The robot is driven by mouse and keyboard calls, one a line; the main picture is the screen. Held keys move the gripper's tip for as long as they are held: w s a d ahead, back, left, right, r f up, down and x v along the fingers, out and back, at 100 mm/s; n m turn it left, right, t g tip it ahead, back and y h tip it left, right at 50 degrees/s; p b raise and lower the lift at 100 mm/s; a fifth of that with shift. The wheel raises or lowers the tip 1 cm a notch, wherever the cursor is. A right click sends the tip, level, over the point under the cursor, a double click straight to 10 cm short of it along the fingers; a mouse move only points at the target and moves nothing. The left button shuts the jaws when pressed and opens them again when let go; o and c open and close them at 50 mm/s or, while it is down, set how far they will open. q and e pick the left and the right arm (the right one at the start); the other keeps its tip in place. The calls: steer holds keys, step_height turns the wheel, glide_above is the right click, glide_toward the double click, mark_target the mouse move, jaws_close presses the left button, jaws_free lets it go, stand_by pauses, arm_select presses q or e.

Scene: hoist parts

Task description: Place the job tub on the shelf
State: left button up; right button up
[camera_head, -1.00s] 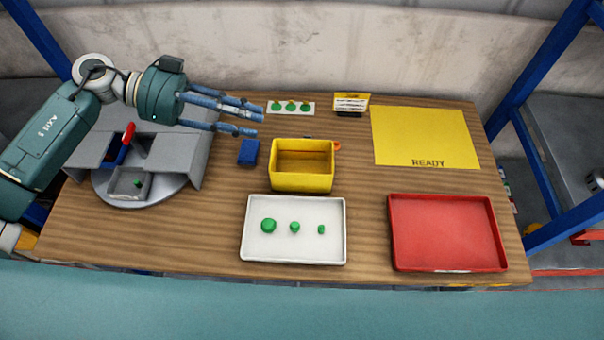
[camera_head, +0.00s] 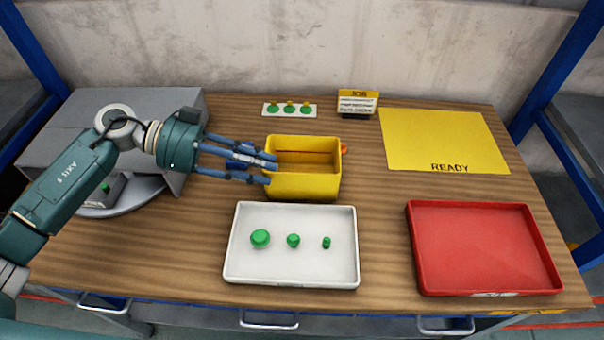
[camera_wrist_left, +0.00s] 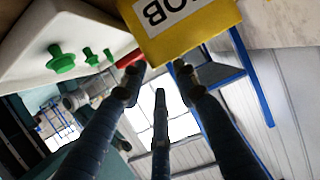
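The yellow job tub (camera_head: 302,187) stands upright on the wooden table, behind the white tray. Its open top shows no parts inside that I can make out. My left gripper (camera_head: 270,171) is at the tub's left side, with its blue fingers pointing right and spread apart. In the left wrist view the tub (camera_wrist_left: 190,30), with its "JOB" label upside down, is just beyond the fingertips (camera_wrist_left: 156,85). I cannot tell whether a finger touches it. My right gripper is not in view. Blue-framed racks with grey shelves (camera_head: 575,130) stand beyond the table.
The white tray (camera_head: 290,274) with three green parts lies in front of the tub. A red tray (camera_head: 485,250) and a yellow READY mat (camera_head: 440,140) are at right. A job card (camera_head: 357,103) and a plate with green pieces (camera_head: 289,109) stand behind.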

mark_target(301, 175)
arm_select(q)
steer(key=x, duration=0.3)
steer(key=shift+d+r, duration=0.1)
steer(key=shift+d, duration=0.05)
steer(key=x, duration=0.1)
steer(key=p+x, duration=0.2)
steer(key=x, duration=0.1)
steer(key=shift+s+d+r, duration=0.15)
steer(key=shift+s+r, duration=0.05)
steer(key=shift+r, duration=0.05)
steer(key=shift+d+f, duration=0.25)
steer(key=shift+d, duration=0.25)
steer(key=shift+a, duration=0.1)
jaws_close()
